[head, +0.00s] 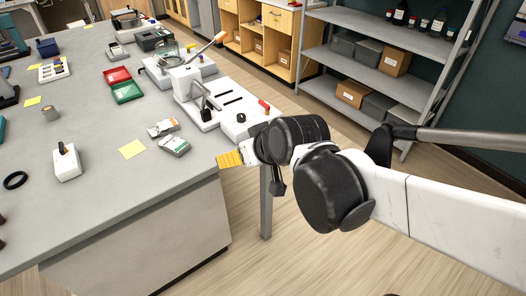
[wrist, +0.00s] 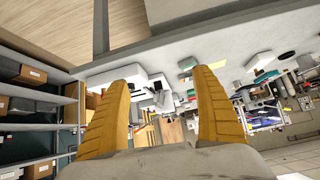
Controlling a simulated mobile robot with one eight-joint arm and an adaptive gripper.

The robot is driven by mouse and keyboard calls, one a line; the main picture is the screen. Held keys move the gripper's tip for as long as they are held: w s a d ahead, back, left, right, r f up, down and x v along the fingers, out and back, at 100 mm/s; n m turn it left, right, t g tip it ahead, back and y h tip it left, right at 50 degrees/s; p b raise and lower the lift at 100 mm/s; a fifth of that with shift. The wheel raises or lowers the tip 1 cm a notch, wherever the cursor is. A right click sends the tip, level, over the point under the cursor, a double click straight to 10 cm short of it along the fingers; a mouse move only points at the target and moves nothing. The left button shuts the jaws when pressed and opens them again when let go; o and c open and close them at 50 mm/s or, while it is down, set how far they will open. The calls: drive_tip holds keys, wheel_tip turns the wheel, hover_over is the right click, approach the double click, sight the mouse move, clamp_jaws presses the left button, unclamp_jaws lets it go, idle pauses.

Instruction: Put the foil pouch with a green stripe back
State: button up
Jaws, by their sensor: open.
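A foil pouch with what looks like a green stripe (head: 174,146) lies flat on the grey bench near its right edge in the head view. A similar pouch with an orange mark (head: 162,127) lies just behind it. My gripper (head: 230,160), with yellow fingers, is at the bench's right edge, to the right of the pouches and apart from them. In the wrist view my gripper (wrist: 164,80) is open, with nothing between its fingers.
The grey bench (head: 95,195) carries a green tray (head: 126,92), a red tray (head: 117,76), a yellow note (head: 132,149) and a white device with a lever (head: 67,163). A white apparatus (head: 205,100) stands behind my gripper. Metal shelves (head: 355,68) stand at the back right.

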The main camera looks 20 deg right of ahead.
drive_tip(key=s+d+m+g+h, duration=0.2)
drive_tip(key=s+d, duration=0.3)
drive_tip(key=s, duration=0.6)
drive_tip(key=shift+s+d+f, duration=0.15)
drive_tip(key=shift+d+f, duration=0.1)
drive_tip(key=shift+f, duration=0.1)
